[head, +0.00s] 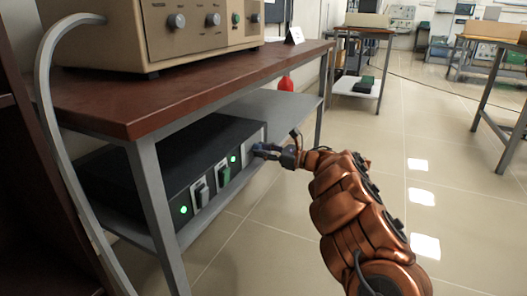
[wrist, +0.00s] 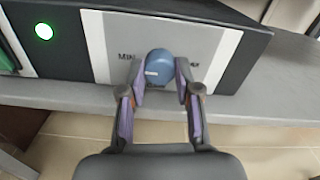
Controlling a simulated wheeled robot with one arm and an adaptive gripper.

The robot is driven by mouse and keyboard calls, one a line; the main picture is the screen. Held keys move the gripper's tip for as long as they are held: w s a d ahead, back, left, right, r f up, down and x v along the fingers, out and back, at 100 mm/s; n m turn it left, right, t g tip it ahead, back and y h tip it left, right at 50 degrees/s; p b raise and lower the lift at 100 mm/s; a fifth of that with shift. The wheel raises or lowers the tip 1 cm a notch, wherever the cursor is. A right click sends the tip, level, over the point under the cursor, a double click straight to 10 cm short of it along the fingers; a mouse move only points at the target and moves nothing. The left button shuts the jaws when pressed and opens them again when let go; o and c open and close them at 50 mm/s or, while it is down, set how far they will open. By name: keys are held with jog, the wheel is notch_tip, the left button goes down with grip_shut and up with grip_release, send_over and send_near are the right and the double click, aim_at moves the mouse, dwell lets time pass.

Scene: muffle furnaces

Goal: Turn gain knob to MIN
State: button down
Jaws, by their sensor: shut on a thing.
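The gain knob (wrist: 159,65) is a round blue-grey knob with a pale pointer mark on its left side. It sits on a light grey panel at the end of the black unit's front face. "MIN" is printed to its left, and a partly hidden label ends at its right. My gripper (wrist: 160,80) has one finger on each side of the knob and is shut on it. In the head view my gripper (head: 262,151) reaches the front of the black unit (head: 130,165) from the right; the knob is hardly visible there.
The black unit stands on the grey lower shelf (head: 275,102) under a red-brown tabletop (head: 190,90). Its front has green lights (head: 183,210) and switches (head: 223,174) left of the knob. A table leg (head: 158,215) stands in front. Floor to the right is clear.

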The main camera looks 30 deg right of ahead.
dwell(0.4)
jog(key=c, duration=0.8)
grip_release()
jog(key=v, duration=1.2)
